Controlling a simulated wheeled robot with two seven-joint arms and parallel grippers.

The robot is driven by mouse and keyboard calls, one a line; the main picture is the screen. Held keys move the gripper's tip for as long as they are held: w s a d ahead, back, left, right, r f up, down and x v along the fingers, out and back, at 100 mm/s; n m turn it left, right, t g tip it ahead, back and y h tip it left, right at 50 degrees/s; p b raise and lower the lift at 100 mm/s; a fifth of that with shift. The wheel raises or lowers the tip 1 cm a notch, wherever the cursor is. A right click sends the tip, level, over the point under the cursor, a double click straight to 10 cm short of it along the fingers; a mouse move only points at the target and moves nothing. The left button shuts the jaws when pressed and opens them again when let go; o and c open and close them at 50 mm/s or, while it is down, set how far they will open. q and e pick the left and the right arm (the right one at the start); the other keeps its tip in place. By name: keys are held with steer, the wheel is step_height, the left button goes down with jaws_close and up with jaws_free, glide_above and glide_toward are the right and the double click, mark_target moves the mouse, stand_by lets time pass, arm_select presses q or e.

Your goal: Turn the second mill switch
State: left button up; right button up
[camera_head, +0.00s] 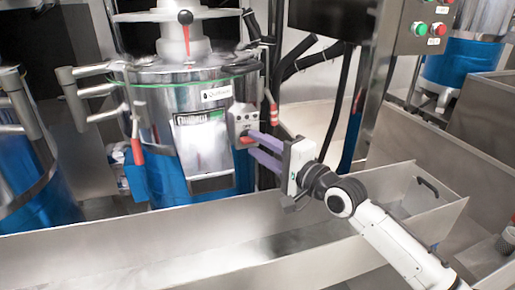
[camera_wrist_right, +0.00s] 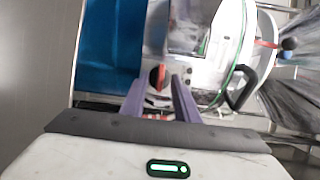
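The mill (camera_head: 160,100) with a steel drum and blue lower body stands at centre left in the head view. A small switch box (camera_head: 241,115) sits on its right front side. A red and black switch knob (camera_wrist_right: 157,77) shows in the wrist view; red parts also show at the box in the head view. My right gripper (camera_head: 250,143) is at the box from the right, its purple fingers apart. In the wrist view the right gripper (camera_wrist_right: 158,85) has its fingertips either side of the knob, with gaps visible. Contact cannot be told. My left gripper is not in view.
A long steel trough (camera_head: 130,248) runs in front of the mill, below my right arm. Another blue mill (camera_head: 35,185) stands at left, and one (camera_head: 465,62) at back right. A control panel (camera_head: 422,25) with green and red buttons is at upper right. Black hoses hang behind my gripper.

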steer(key=shift+w+a, duration=0.25)
steer(key=shift+w, duration=0.05)
jaws_close()
